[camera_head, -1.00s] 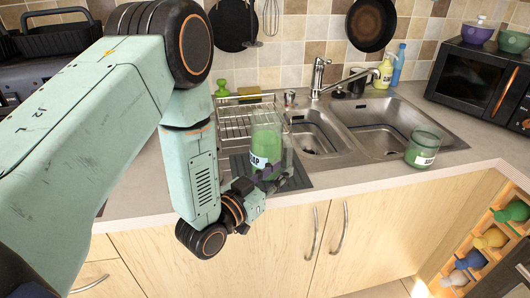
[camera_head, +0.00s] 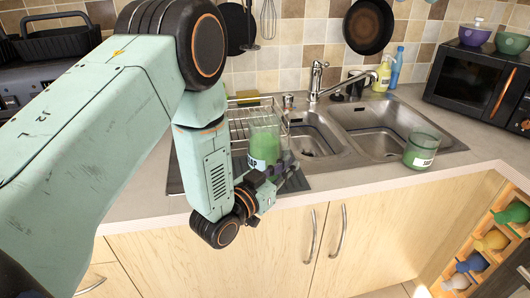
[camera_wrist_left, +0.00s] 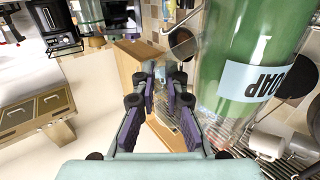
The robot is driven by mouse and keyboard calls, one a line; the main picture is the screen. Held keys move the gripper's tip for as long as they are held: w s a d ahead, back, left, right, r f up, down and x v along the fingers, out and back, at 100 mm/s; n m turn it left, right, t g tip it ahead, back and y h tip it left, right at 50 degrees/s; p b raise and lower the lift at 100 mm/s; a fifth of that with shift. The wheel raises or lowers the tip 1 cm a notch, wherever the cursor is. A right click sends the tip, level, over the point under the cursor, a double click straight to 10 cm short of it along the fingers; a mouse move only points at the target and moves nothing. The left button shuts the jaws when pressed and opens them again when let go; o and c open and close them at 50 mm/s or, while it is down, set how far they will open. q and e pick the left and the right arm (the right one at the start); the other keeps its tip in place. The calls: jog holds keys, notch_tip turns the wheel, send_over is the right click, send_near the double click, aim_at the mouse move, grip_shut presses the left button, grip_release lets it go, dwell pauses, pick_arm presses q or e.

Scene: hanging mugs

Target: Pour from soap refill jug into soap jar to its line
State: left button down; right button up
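The soap refill jug (camera_head: 264,136) is clear, holds green liquid and has a pale "SOAP" label. It stands upright by the dish rack, left of the sink. It also fills the right side of the left wrist view (camera_wrist_left: 255,50), large and close. My left gripper (camera_head: 282,176) is at the jug's lower front. In the wrist view its two purple-padded fingers (camera_wrist_left: 164,95) are apart, with a gap between them. A clear, curved part shows near the fingertips; whether they touch it I cannot tell. My right gripper is out of view.
The double sink (camera_head: 370,125) and its tap (camera_head: 318,78) lie between jug and jar. The wire dish rack (camera_head: 238,122) is behind the jug. A microwave (camera_head: 480,80) stands at the right. The counter in front of the jar is clear.

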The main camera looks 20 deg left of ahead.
aim_at(285, 156)
pick_arm(q)
jog(key=shift+a+f, duration=0.1)
jog(key=shift+a, duration=0.1)
jog(key=shift+d, duration=0.1)
jog(key=shift+r+p, duration=0.8)
jog(key=shift+r, duration=0.1)
jog(key=shift+r+p, duration=0.65)
jog(key=shift+r, duration=0.3)
jog(key=shift+r+p, duration=0.65)
jog(key=shift+r, duration=0.1)
